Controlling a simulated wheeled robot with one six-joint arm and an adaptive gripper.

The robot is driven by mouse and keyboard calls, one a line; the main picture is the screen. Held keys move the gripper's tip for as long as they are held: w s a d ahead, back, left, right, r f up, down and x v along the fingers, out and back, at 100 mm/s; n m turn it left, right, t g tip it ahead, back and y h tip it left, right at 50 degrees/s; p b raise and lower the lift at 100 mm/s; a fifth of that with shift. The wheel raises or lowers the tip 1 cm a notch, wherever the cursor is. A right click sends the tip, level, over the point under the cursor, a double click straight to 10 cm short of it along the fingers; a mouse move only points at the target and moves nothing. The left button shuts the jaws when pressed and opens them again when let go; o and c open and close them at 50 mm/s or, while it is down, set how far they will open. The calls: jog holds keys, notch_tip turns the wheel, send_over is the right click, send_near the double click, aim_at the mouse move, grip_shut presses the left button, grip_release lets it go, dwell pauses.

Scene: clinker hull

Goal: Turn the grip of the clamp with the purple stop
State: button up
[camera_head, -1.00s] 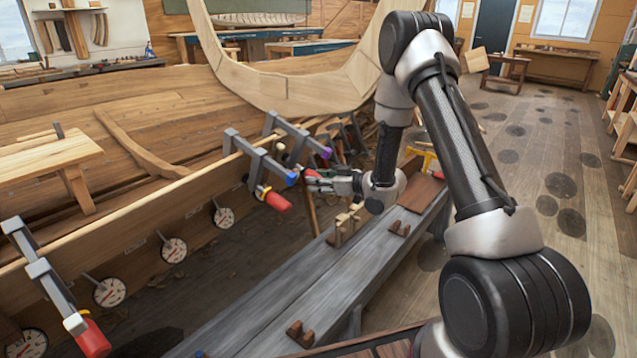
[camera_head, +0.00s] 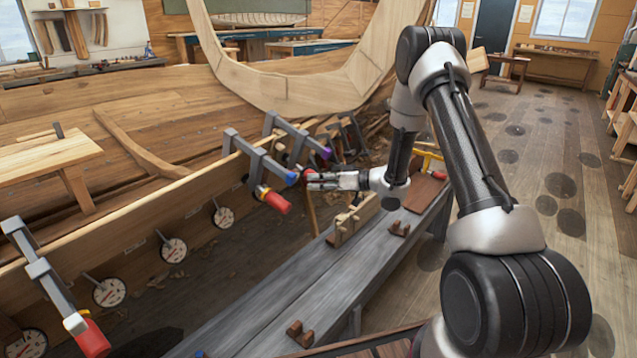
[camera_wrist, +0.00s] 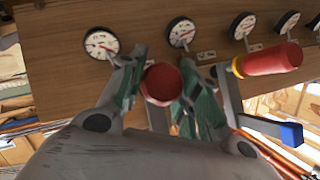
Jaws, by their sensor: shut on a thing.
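The clamp with the purple stop (camera_head: 325,153) hangs on the plank edge of the hull, behind the clamp with the blue stop. Its red grip (camera_wrist: 162,84) shows end-on in the wrist view, between the two green-padded fingers. My gripper (camera_head: 313,181) is shut on this red grip, with a finger on each side. In the head view, my gripper hides most of the grip. The nearer clamp with the blue stop (camera_head: 291,178) has its own red grip (camera_head: 277,202), close by and free of my fingers; that grip also shows in the wrist view (camera_wrist: 272,60).
Several round dials (camera_head: 174,250) line the hull planking. Another red-gripped clamp (camera_head: 90,338) is at the lower left. A long grey bench (camera_head: 310,290) with wooden blocks lies below my arm. Open floor (camera_head: 555,235) is at the right.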

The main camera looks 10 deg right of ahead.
jog(key=o, duration=1)
jog(key=shift+o, duration=0.2)
jog(key=v, duration=1.2)
jog(key=shift+d+f, duration=0.1)
